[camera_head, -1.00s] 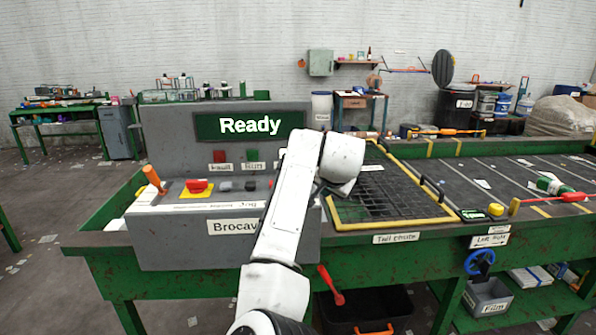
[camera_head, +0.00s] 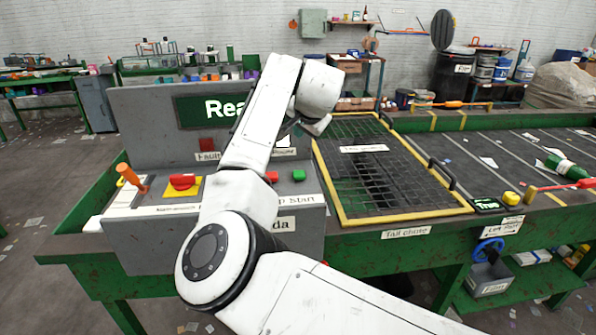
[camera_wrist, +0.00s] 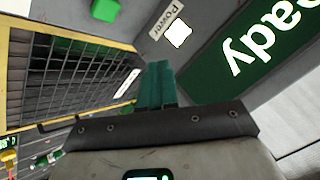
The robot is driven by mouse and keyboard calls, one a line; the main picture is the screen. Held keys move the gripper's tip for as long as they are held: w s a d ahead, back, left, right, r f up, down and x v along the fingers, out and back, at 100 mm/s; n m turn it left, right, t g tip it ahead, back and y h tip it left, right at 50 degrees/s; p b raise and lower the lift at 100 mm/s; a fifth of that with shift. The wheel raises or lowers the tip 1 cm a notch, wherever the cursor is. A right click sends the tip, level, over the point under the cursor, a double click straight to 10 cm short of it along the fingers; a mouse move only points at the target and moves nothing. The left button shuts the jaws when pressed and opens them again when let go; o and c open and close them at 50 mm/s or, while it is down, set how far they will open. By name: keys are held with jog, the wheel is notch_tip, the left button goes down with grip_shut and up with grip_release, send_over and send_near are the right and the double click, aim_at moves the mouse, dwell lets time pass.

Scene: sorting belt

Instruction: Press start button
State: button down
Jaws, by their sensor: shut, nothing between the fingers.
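The green start button (camera_head: 298,175) sits on the sloped face of the grey control box (camera_head: 130,235), above a label that reads Start. It also shows at the top left of the wrist view (camera_wrist: 104,10). My gripper (camera_wrist: 157,68) has its green fingers together and empty in the wrist view, apart from the button and close to the upright panel. In the head view my white wrist is above and behind the button, and the fingertips are hard to make out there.
A red button (camera_head: 271,177) is just left of the green one. A red button on yellow (camera_head: 183,182) and an orange lever (camera_head: 131,177) stand farther left. The display (camera_head: 205,110) is partly covered by my arm. A yellow-framed grid (camera_head: 350,215) lies right of the box.

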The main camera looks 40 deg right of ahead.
jog(key=shift+f, duration=0.15)
jog(key=b, duration=0.6)
send_over(301, 175)
notch_tip(301, 175, down, 6)
jog(key=shift+w+f, duration=0.15)
jog(key=shift+f, duration=1.15)
jog(key=shift+f, duration=0.15)
dwell(0.6)
jog(key=shift+f, duration=0.2)
